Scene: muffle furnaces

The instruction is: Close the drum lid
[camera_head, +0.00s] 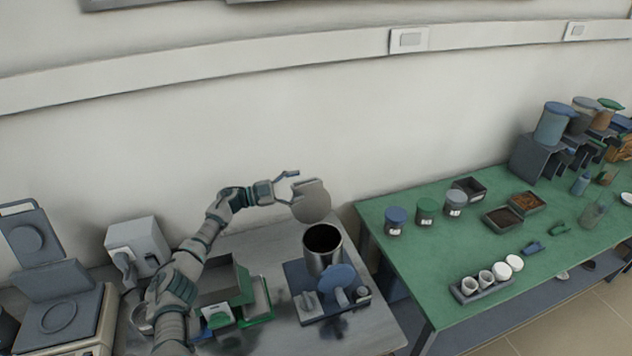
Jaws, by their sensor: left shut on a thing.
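A metal drum (319,261) stands upright and open on a dark blue base plate (297,276) on the grey table; its inside looks dark brown. A round grey lid (312,203) is up in the air above and slightly left of the drum's mouth, apart from it and tilted so its flat face shows. My left gripper (294,187) is shut on the lid at its left edge. The arm reaches in from the lower left. My right gripper is not in view.
A blue disc (338,278) and small fittings sit on the base plate in front of the drum. Green and grey trays (258,297) lie left of it. A grey box device (138,245) stands further left. The green table (400,265) at right holds jars, trays and cups.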

